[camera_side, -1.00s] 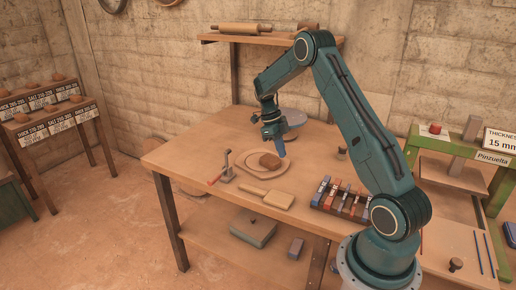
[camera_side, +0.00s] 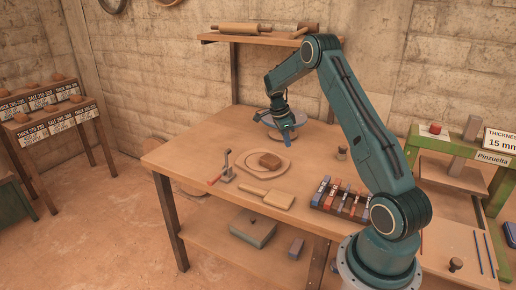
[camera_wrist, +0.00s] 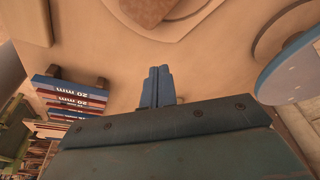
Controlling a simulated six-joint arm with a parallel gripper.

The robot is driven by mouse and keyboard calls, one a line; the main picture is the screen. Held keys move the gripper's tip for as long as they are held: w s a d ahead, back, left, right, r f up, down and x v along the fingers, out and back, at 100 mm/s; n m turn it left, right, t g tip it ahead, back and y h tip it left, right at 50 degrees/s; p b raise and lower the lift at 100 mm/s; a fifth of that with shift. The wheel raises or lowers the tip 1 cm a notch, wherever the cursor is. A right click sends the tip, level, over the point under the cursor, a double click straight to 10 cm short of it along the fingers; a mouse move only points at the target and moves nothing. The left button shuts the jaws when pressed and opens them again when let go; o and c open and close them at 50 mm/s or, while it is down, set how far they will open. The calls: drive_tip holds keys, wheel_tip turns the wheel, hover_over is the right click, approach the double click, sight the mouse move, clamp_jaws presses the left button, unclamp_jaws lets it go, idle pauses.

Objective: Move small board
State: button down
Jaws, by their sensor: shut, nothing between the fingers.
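A small flat wooden board with a handle (camera_side: 279,200) lies on the table near its front edge. A round wooden board (camera_side: 249,168) lies behind it with a brown block (camera_side: 270,160) on it; the board (camera_wrist: 205,8) and block (camera_wrist: 150,8) also show at the top of the wrist view. I cannot tell which board the task means. My gripper (camera_side: 289,143) is above the table, right of the block and in front of a grey round disc (camera_side: 270,118). Its blue fingers (camera_wrist: 157,72) are shut and empty, with bare tabletop beyond them in the wrist view.
A lever clamp (camera_side: 226,170) stands left of the round board. A rack of coloured thickness strips (camera_side: 341,198) lies at the right, and a small dark knob (camera_side: 342,152) stands behind it. A shelf (camera_side: 255,38) rises behind. Tabletop between block and rack is clear.

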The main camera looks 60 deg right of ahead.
sight(286, 160)
drive_tip(key=d+n+t+h, duration=0.1)
drive_tip(key=d+n, duration=0.5)
drive_tip(key=shift+w+r+h, duration=0.15)
drive_tip(key=shift+r+h, duration=0.05)
drive_tip(key=shift+h, duration=0.1)
drive_tip(key=shift+f, duration=0.1)
drive_tip(key=x, duration=0.9)
drive_tip(key=shift+d+f, duration=0.1)
drive_tip(key=shift+f, duration=0.1)
drive_tip(key=shift+a+f, duration=0.2)
drive_tip(key=shift+a, duration=0.05)
drive_tip(key=shift+w+a, duration=0.3)
drive_tip(key=shift+a, duration=0.5)
drive_tip(key=shift+w+a, duration=0.25)
drive_tip(key=shift+a, duration=0.55)
drive_tip(key=shift+a, duration=0.15)
drive_tip(key=shift+w+a, duration=0.25)
drive_tip(key=shift+a, duration=0.4)
drive_tip(key=shift+w+a, duration=0.25)
drive_tip(key=shift+a, duration=0.45)
drive_tip(key=shift+s+d, duration=0.1)
drive_tip(key=shift+d, duration=0.05)
